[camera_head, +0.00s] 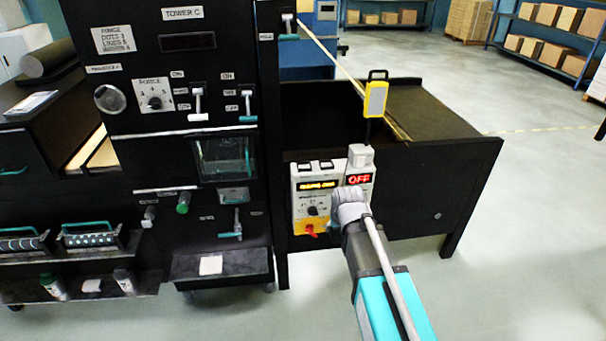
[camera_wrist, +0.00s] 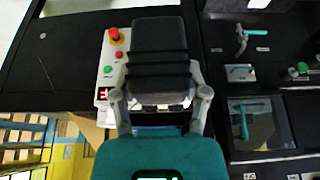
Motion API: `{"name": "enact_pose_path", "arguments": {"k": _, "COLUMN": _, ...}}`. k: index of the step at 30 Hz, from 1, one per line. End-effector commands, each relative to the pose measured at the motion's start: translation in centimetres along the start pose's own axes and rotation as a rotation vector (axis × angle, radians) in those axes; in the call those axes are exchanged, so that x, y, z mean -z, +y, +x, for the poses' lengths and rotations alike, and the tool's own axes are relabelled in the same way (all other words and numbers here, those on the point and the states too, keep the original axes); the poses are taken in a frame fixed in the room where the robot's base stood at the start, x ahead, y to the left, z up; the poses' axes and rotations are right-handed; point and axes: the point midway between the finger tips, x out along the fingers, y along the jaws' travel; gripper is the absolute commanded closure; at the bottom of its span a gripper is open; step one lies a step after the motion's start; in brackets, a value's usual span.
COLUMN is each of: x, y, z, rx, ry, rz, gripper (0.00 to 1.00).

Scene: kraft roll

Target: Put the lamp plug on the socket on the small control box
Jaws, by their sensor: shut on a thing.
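A yellow lamp (camera_head: 375,98) with a black handle stands upright on a dark stem in the head view. A pale block, seemingly the lamp plug (camera_head: 361,155), is at the stem's foot, right above the small control box (camera_head: 359,179) with its red OFF display. I cannot tell whether the plug is fully seated; the socket is hidden. My gripper (camera_head: 350,203) is shut at the box front, apparently on the lamp plug, but the contact is hidden. The wrist view shows the box's edge (camera_wrist: 106,67) with red and green buttons, left of a black ribbed block.
A white panel (camera_head: 306,184) with an amber display, knob and red switch adjoins the box on the left. The black tower (camera_head: 185,85) stands farther left. A black bench (camera_head: 440,170) lies behind and right. Open floor (camera_head: 535,235) is at the right.

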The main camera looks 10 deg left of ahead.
Motion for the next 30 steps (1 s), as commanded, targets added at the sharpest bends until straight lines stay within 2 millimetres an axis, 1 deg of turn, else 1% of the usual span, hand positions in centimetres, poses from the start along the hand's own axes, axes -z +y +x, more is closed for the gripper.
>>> {"name": "enact_pose_path", "arguments": {"k": 22, "x": 0.01, "y": -0.21, "z": 0.00, "rx": 0.001, "ry": 0.000, "rz": -0.003, "gripper": 0.91}}
{"name": "enact_pose_path", "arguments": {"k": 30, "x": 0.04, "y": -1.01, "z": 0.01, "rx": 0.006, "ry": 0.000, "rz": -0.013, "gripper": 0.91}}
